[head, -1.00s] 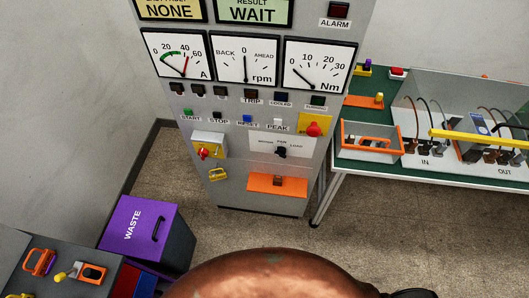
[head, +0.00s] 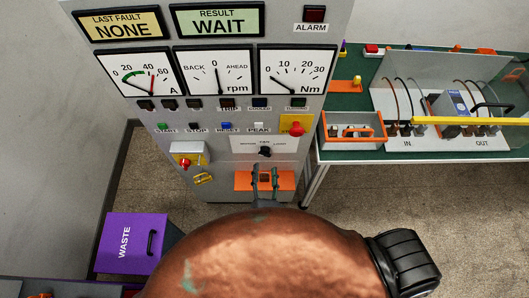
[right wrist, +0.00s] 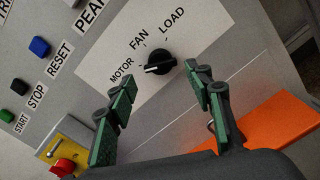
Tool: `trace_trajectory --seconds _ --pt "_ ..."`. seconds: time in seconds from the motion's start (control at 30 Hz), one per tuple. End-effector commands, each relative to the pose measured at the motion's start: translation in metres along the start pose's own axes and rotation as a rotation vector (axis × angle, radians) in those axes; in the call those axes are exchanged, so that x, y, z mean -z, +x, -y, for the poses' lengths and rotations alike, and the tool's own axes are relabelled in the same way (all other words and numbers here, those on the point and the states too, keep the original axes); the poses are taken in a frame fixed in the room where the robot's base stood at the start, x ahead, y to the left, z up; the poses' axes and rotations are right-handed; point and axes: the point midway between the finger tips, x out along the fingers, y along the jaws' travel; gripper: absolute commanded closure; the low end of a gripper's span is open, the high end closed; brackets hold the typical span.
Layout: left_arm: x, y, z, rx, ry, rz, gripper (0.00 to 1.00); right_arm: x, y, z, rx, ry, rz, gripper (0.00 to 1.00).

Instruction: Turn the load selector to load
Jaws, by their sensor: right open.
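The load selector is a black knob (right wrist: 160,62) on a white plate lettered MOTOR, FAN and LOAD. In the right wrist view its white mark points left, toward the MOTOR lettering. It also shows small in the head view (head: 265,151), in the lower part of the grey cabinet. My right gripper (right wrist: 158,82) is open and empty, its green-padded fingers apart, with the knob ahead between the tips. In the head view the right gripper (head: 265,179) is just below the knob, over an orange ledge. My left gripper is not in view.
A red button on yellow (head: 296,129) is right of the selector, and a red switch (head: 185,161) is to its left. The orange ledge (right wrist: 266,123) lies close to the right finger. A green bench (head: 350,99) stands at right, a purple waste bin (head: 124,243) at lower left.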

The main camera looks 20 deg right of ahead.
Motion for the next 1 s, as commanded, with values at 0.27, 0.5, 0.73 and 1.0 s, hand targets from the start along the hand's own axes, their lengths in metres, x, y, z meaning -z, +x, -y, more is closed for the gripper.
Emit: trace_trajectory --seconds 0.27,0.5,0.73,1.0 --pt "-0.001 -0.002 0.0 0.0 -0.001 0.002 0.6 0.001 0.045 -0.002 -0.003 0.002 -0.002 0.53" --pt "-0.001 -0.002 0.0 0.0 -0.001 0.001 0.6 0.002 0.066 0.0 0.0 0.002 -0.004 0.53" --pt "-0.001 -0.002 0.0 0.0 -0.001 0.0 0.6 0.002 0.069 0.002 0.003 0.003 -0.004 0.53" --pt "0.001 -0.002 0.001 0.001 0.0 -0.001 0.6 0.002 0.069 0.002 0.003 0.003 -0.004 0.67"
